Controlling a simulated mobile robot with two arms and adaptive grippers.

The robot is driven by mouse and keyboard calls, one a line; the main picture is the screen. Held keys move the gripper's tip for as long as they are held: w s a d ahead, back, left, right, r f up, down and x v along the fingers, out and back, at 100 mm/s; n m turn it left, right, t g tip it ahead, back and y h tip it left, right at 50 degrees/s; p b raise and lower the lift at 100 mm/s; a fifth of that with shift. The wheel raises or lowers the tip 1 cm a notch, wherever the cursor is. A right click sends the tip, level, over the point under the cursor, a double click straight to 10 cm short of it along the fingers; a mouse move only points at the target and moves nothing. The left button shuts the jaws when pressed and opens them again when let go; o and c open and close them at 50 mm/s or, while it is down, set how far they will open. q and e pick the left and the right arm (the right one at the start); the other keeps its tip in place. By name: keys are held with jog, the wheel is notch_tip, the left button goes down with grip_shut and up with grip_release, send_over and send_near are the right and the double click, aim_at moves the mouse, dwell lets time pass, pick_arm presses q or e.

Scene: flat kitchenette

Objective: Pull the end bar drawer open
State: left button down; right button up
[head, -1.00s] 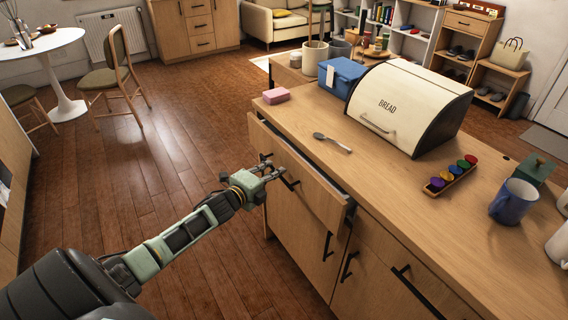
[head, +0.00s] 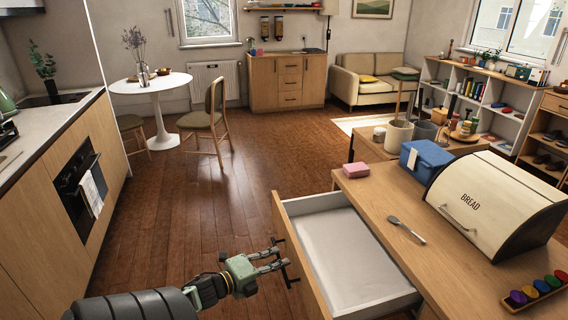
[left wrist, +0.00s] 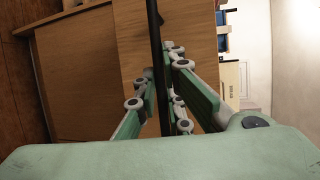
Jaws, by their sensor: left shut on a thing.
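The end bar drawer (head: 297,262) is pulled well out from the counter, and its pale, empty inside shows in the head view. My left gripper (head: 279,262) is at the drawer's front face, shut on its black bar handle (head: 290,274). In the left wrist view the dark handle (left wrist: 154,40) runs between the fingers of the gripper (left wrist: 170,98), in front of the wooden drawer front. My right gripper is not in view.
The counter top (head: 385,200) holds a pink sponge-like block (head: 355,170), a spoon (head: 406,229), a blue box (head: 426,160), a bread box (head: 497,205) and a rack of coloured pods (head: 538,289). Open wooden floor (head: 190,225) lies left of the drawer.

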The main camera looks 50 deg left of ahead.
pick_arm(q)
jog(key=c, duration=1.8)
grip_release()
jog(key=shift+c, duration=0.2)
jog(key=s+r, duration=0.2)
jog(key=s, duration=1)
